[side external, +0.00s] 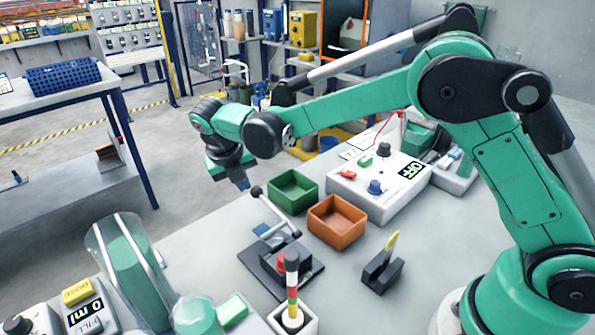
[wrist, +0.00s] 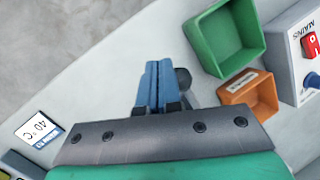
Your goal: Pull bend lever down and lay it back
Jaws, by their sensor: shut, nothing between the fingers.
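The bend lever (side external: 275,210) is a light grey bar with a black ball knob (side external: 256,191). It rises at a slant from a dark base plate (side external: 308,268) with a red part on it, its knob end leaning to the upper left in the side external view. My gripper (side external: 243,184) is just left of the knob and slightly above it, with its blue fingers pointing down. In the wrist view my gripper (wrist: 158,68) has both fingers together and empty. The dark knob (wrist: 184,77) shows close to their right side, partly hidden. I cannot tell whether they touch.
A green bin (side external: 292,188) and an orange bin (side external: 337,222) stand right of the lever. A white control box (side external: 375,190) is behind them. A striped post (side external: 292,280) and a small black switch block (side external: 383,275) stand nearer. The table edge runs below my gripper.

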